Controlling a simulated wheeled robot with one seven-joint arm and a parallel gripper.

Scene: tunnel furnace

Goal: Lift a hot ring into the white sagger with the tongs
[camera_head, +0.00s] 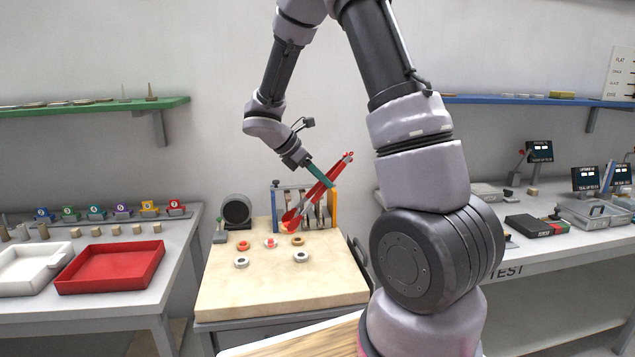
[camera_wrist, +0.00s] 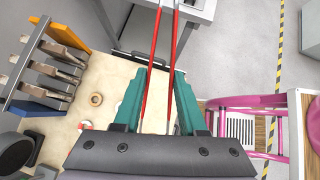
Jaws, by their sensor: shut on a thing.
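My gripper (camera_head: 322,178) has teal fingers and is shut on the red tongs (camera_head: 338,168), held tilted in front of the rack at the back of the worktable. In the wrist view, two long red tong arms (camera_wrist: 153,62) pass between the gripper fingers (camera_wrist: 159,74). Several small rings lie on the pale tabletop below: an orange one (camera_head: 243,246), a reddish-white one (camera_head: 270,243), a brown one (camera_head: 298,240) and pale ones (camera_head: 241,262). The brown ring also shows in the wrist view (camera_wrist: 96,99). A white tray (camera_head: 30,285), perhaps the white sagger, stands on the left bench.
A tool rack (camera_head: 334,210) with several hanging tools stands at the table's back edge. A dark round device (camera_head: 236,211) is left of it. A red tray (camera_head: 110,270) sits beside the white one. The front of the worktable (camera_head: 280,292) is clear.

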